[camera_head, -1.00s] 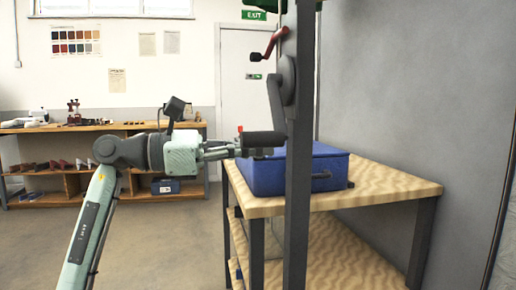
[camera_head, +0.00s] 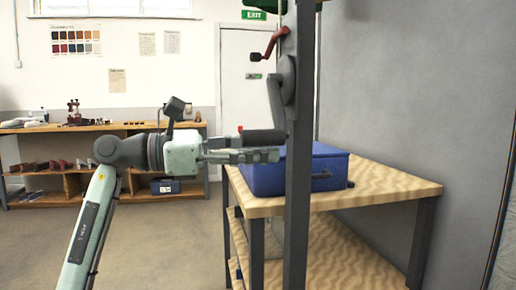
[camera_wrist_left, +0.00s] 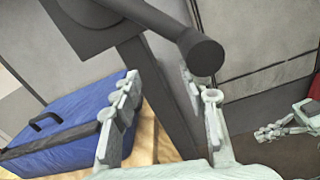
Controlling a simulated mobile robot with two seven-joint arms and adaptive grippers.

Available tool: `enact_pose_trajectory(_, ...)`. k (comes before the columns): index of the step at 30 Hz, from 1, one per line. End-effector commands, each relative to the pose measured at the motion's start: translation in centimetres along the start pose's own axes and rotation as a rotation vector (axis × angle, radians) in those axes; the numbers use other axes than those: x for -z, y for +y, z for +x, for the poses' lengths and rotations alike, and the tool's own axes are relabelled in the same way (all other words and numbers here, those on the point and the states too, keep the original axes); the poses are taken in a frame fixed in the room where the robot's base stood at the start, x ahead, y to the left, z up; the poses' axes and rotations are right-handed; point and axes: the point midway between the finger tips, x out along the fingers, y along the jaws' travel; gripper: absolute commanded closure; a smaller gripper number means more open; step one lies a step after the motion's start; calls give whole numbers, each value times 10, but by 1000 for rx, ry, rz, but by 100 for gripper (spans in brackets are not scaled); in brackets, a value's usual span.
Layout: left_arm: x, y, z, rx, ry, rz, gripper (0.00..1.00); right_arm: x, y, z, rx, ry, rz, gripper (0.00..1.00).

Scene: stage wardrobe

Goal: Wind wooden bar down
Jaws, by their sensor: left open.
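A large crank with a dark cylindrical grip (camera_head: 264,136) and a grey crank arm (camera_head: 275,101) is mounted on a dark upright post (camera_head: 298,190). The crank arm hangs down, with the grip at its lower end pointing left. My left gripper (camera_head: 262,155) is open, its fingers level and just below the grip in the head view. In the left wrist view, the round end of the grip (camera_wrist_left: 204,56) shows above the gap between the spread fingers, closer to the right one. My right gripper (camera_wrist_left: 280,130) shows small at the right edge there. I cannot make out the wooden bar.
A smaller red crank (camera_head: 270,47) with a dark knob sits higher on the post. A blue case (camera_head: 290,175) lies on a wood-topped table (camera_head: 395,187) behind the post. A shelf bench (camera_head: 100,127) stands at the back left. Open floor lies between.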

Motion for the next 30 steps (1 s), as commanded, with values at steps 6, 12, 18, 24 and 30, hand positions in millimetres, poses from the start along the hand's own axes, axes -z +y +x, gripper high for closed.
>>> enact_pose_trajectory(6,1,1,-17,-4,2,1,56,0,0,0,1,0,-1,100)
enact_pose_trajectory(12,2,1,-58,-4,5,-1,56,0,0,0,0,0,-1,100)
enact_pose_trajectory(18,1,1,-97,-3,4,0,56,0,0,0,0,1,0,100)
enact_pose_trajectory(24,1,0,-117,0,1,-1,56,0,0,0,0,1,0,100)
enact_pose_trajectory(30,0,0,-121,0,1,0,56,0,0,0,-1,1,0,100)
